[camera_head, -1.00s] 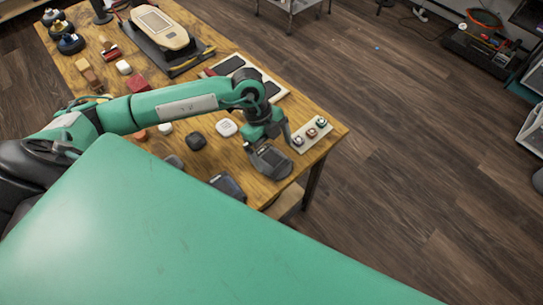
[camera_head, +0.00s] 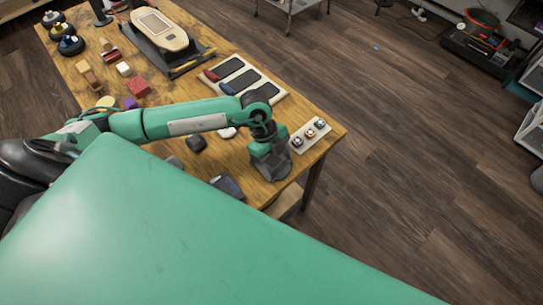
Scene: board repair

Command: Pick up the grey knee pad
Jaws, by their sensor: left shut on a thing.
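My left gripper (camera_head: 268,148) is over the front right part of the wooden table, pointing down. It is shut on a grey piece, which looks like the grey knee pad (camera_head: 272,170). The arm and gripper partly cover the pad, and I cannot tell whether it is clear of the table. A dark blue-grey pad (camera_head: 227,187) lies to the left of it near the table's front edge. My right gripper is not in view.
A pale strip with several round buttons (camera_head: 310,134) lies close on the right. A tray with dark slots (camera_head: 243,76) lies behind. A black block (camera_head: 197,144) and a white block (camera_head: 227,132) sit left.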

